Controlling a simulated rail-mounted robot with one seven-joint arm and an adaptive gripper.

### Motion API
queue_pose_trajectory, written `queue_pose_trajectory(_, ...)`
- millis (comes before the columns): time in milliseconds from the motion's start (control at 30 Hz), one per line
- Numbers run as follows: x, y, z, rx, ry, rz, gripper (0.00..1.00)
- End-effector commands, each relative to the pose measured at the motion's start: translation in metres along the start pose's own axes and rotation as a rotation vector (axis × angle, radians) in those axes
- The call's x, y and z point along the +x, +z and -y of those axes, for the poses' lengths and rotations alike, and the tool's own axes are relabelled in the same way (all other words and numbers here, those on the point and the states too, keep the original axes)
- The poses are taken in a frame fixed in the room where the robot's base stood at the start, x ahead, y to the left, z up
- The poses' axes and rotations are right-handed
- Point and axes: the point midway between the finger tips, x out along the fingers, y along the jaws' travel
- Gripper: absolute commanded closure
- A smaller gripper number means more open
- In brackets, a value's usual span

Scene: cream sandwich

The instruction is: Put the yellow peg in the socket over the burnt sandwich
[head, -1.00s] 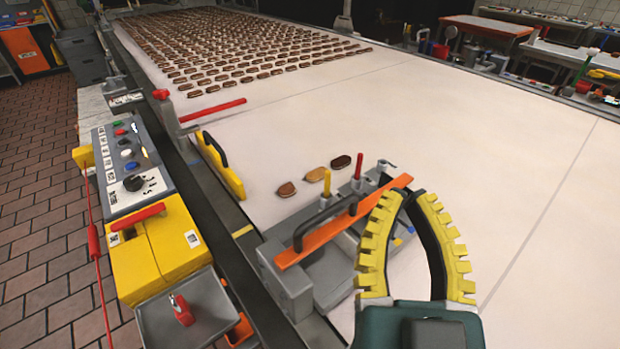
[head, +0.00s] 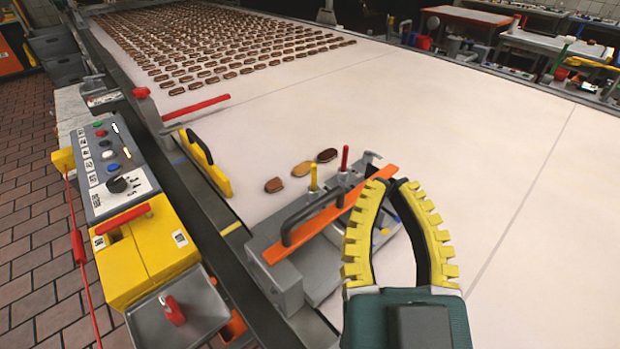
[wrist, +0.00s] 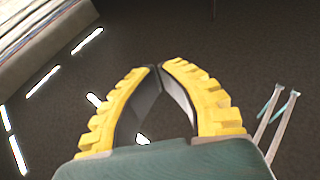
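The yellow peg (head: 313,178) stands upright on the grey fixture (head: 275,285), with a red peg (head: 345,158) to its right. Three sandwiches lie on the pale belt just behind: a brown one (head: 273,185), a golden one (head: 302,168) and a very dark, burnt-looking one (head: 327,155) at the right. The sockets are too small to make out. My gripper (head: 394,183) is in front of the fixture's right end, fingers upward, tips together, nothing between them. The wrist view also shows its tips meeting (wrist: 157,67) against a dark ceiling.
An orange bar (head: 330,215) and a dark handle (head: 290,220) cross the fixture. A yellow guard with a black handle (head: 210,165) and a red lever (head: 195,108) stand to its left. A control panel (head: 113,165) is at the left. The belt's right side is clear.

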Motion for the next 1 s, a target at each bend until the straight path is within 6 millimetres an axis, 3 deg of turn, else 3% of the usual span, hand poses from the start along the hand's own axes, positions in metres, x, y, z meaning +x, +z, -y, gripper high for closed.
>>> queue_pose_trajectory(467,0.0,0.0,0.0,0.0,0.0,0.0,1.0)
queue_pose_trajectory(500,0.0,0.0,0.0,0.0,0.0,0.0,0.89)
queue_pose_trajectory(667,0.0,0.0,0.0,0.0,0.0,0.0,0.58)
queue_pose_trajectory(1000,0.005,-0.004,-0.0027,0.034,0.006,0.021,0.57)
